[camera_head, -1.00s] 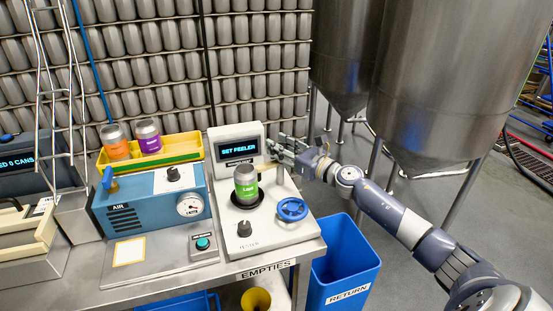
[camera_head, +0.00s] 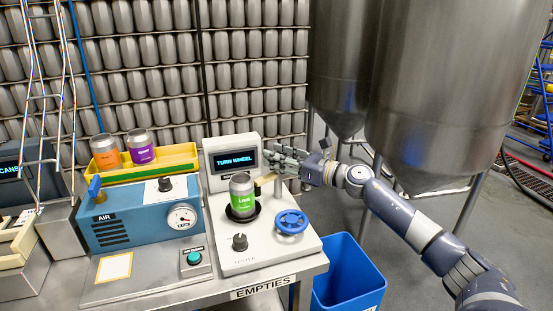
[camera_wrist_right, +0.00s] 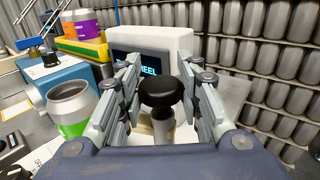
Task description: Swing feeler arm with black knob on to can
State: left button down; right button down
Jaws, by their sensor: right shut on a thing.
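A grey can with a green label (camera_head: 242,198) stands upright on the black round seat of the white tester (camera_head: 245,255). The tester screen (camera_head: 235,161) reads "TURN WHEEL". The black knob (camera_wrist_right: 161,93) sits between the fingers of my right gripper (camera_wrist_right: 165,90) in the wrist view, on a light-coloured post. A short tan feeler arm (camera_head: 265,179) reaches from my right gripper (camera_head: 282,165) towards the can's upper right side; I cannot tell whether it touches. My right gripper is shut on the knob. My left gripper is not in view.
A blue handwheel (camera_head: 290,222) and a small black dial (camera_head: 239,242) are on the tester. A blue AIR box (camera_head: 145,215) stands to the left, with a yellow tray (camera_head: 178,158) of two cans behind. A blue bin (camera_head: 348,275) stands at lower right.

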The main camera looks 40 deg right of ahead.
jog(key=shift+a+f, duration=0.1)
jog(key=shift+f, duration=0.2)
jog(key=c, duration=1.2)
grip_release()
jog(key=shift+o, duration=0.2)
jog(key=shift+s+r, duration=0.1)
jog(key=shift+r, duration=0.05)
jog(key=v, duration=1.2)
